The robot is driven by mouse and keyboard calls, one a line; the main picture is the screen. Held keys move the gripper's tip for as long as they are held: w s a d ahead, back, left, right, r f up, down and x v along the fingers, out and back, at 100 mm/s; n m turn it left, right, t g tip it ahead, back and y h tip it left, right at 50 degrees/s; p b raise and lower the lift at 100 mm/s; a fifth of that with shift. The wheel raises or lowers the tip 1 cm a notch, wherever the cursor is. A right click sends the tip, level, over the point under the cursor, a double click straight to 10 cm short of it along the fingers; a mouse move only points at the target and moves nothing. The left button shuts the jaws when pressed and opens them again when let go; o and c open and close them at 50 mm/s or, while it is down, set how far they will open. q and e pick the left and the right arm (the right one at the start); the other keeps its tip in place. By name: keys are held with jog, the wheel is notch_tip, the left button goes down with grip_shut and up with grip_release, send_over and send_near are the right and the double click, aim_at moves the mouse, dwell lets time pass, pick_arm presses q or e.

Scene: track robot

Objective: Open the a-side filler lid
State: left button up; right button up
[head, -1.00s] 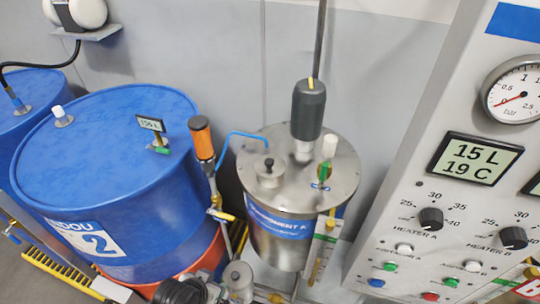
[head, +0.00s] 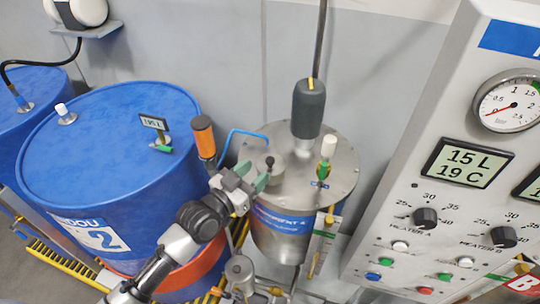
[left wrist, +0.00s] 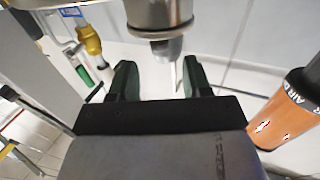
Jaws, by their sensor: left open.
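The steel component A tank (head: 335,170) stands in the middle of the head view. Its small round filler lid (head: 279,170), with a dark knob on top, sits on the left part of the tank top and looks closed. My left gripper (head: 262,180) reaches in from the lower left, with its greenish fingertips at the near left side of the lid and covering part of it. In the left wrist view the two dark green fingers (left wrist: 160,82) are apart with nothing clearly held. A round metal part (left wrist: 160,22) hangs above them in that picture; I cannot tell which part it is.
A blue hose (head: 240,132), a dark grey motor (head: 308,108) and a white-topped green valve (head: 327,150) crowd the tank top. Blue drum (head: 105,140) is left; control panel (head: 440,210) is right.

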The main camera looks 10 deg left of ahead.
aim_at(270, 159)
pick_arm(q)
jog(key=p+x, duration=0.1)
jog(key=x, duration=0.5)
jog(key=shift+w+d, duration=0.1)
jog(key=shift+c, duration=0.2)
grip_shut()
